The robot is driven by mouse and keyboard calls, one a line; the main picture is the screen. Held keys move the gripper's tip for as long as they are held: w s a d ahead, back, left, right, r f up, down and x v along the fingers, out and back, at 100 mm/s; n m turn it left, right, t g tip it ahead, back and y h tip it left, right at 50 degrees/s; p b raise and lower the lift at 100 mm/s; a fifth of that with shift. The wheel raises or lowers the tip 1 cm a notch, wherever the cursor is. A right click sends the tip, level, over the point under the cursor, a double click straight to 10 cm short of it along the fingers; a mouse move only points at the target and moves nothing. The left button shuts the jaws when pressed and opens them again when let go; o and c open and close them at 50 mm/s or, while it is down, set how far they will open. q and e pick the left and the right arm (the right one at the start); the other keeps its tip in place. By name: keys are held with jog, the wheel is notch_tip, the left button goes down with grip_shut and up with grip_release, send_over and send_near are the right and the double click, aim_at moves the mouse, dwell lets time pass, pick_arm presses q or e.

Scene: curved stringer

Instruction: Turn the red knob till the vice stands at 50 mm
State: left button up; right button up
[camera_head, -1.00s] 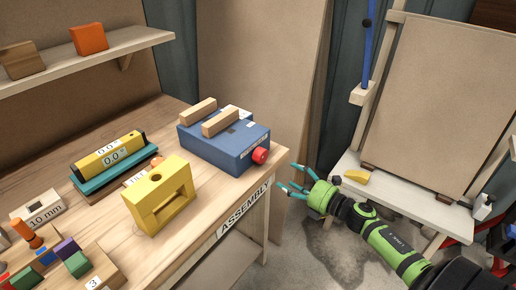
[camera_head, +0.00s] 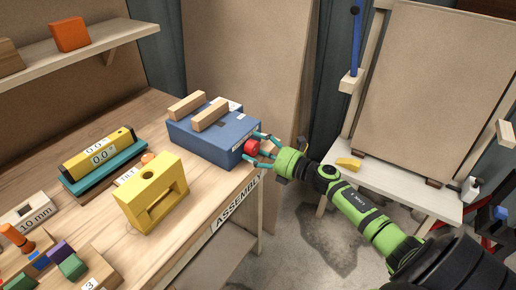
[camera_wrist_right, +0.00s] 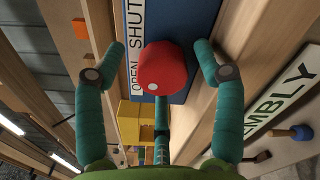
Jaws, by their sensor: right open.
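The blue vice (camera_head: 215,138) sits at the right end of the wooden bench, with two wooden jaw bars (camera_head: 210,114) on top. The red knob (camera_head: 251,147) is on its right side face. My right gripper (camera_head: 264,147) is open, its teal fingers spread around the knob. In the right wrist view the red knob (camera_wrist_right: 163,68) lies between the open fingers, which do not visibly press on it. A small white dot marks the knob's face, and "OPEN" and "SHUT" show on the label beside it. The jaw opening in millimetres cannot be read. My left gripper is not in view.
A yellow block with a slot (camera_head: 152,190) and a yellow level on a teal base (camera_head: 100,155) stand left of the vice. The bench's front edge carries an ASSEMBLY label (camera_head: 236,203). A white side table (camera_head: 400,190) stands at the right.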

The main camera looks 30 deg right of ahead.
jog(key=c, duration=1.1)
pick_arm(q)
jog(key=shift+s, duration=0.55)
pick_arm(e)
jog(key=shift+d+r, duration=0.1)
jog(key=shift+r, duration=0.05)
jog(key=shift+c, duration=0.3)
jog(key=shift+m, duration=0.3)
